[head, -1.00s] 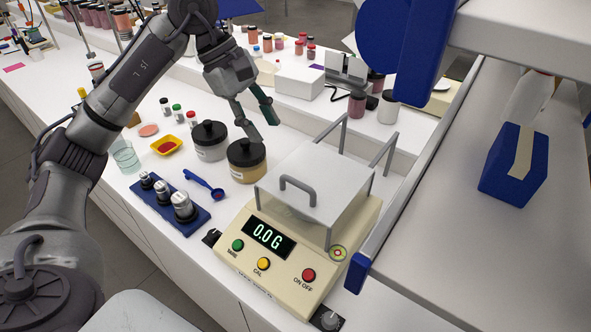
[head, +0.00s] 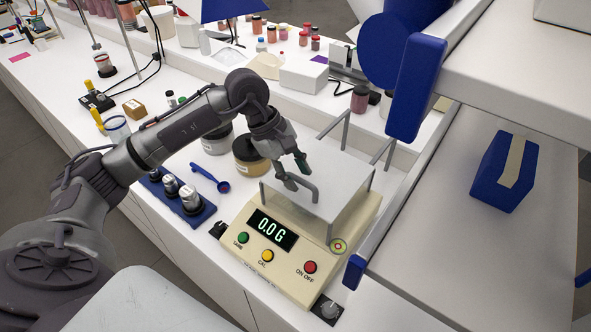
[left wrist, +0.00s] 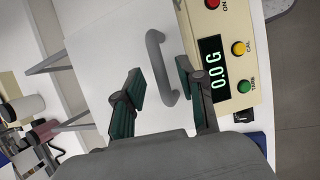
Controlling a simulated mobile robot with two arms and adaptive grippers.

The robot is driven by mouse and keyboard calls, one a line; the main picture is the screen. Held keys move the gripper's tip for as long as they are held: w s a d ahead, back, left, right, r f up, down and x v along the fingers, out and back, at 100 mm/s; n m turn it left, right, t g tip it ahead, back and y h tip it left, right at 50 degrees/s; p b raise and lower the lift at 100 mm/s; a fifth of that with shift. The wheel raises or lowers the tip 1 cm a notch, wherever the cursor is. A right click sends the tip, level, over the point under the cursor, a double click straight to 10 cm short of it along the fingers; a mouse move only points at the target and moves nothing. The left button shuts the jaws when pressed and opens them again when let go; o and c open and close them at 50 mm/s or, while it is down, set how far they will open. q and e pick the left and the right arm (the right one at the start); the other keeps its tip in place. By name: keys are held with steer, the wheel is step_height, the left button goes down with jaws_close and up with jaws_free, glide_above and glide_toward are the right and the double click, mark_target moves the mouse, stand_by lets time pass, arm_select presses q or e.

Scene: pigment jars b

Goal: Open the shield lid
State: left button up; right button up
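The shield lid (head: 338,183) is a pale flat panel lying on top of the shield over the cream balance (head: 288,255). Its grey bar handle (head: 314,190) stands near the front left edge. My left gripper (head: 297,172) is over the lid at the handle. In the left wrist view the gripper (left wrist: 158,82) is open, one finger on each side of the handle (left wrist: 158,65), with gaps showing. The lid (left wrist: 105,65) fills the middle of that view. The balance display reads 0.0 G. My right gripper is not in view.
Two black-lidded jars, one amber (head: 250,154), stand behind my left forearm. A blue weight block (head: 180,197) and blue scoop (head: 209,178) lie left of the balance. Two grey posts rise behind the lid. A raised shelf with a blue box (head: 490,178) is at right.

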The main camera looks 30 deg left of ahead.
arm_select(q)
jaws_close()
stand_by(0.3)
steer(key=shift+w, duration=0.25)
steer(key=b, duration=0.6)
glide_above(335, 152)
steer(key=s, duration=0.2)
steer(key=shift+a, duration=0.15)
steer(key=shift+w, duration=0.95)
steer(key=shift+r, duration=0.1)
